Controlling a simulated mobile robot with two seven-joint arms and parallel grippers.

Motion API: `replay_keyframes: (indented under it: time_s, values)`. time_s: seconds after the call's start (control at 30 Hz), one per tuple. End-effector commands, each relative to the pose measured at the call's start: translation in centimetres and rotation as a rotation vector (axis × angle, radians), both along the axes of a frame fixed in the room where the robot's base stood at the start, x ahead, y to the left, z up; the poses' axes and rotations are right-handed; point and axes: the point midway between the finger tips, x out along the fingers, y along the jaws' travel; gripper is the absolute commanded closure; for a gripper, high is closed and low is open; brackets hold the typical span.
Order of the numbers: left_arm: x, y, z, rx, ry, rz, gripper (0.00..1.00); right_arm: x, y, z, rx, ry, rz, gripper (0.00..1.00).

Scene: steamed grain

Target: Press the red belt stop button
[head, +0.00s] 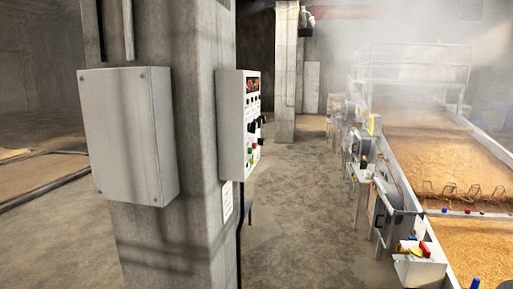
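A white control panel (231,122) is mounted on the right side of a concrete pillar, seen at a steep angle. It carries a lit red display (252,85), dark knobs and several small buttons. Any labels are too small to read, so I cannot tell for sure that this red one is the belt stop. Neither of my grippers is in view.
A grey closed box (130,135) hangs on the near face of the pillar (205,245). The concrete floor (305,200) between is clear.

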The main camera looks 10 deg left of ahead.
Motion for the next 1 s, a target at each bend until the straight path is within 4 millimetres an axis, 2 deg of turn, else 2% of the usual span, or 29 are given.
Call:
replay_keyframes:
  time_s: [0.03,0.13,0.17,1.0]
  values:
    - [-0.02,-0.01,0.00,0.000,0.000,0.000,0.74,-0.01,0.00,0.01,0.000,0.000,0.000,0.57]
    - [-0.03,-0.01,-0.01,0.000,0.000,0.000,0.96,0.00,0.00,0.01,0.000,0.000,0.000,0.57]
    - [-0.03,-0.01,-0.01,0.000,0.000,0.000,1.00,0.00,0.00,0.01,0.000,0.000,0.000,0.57]
    - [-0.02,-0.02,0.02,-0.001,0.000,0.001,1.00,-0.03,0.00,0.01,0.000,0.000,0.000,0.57]
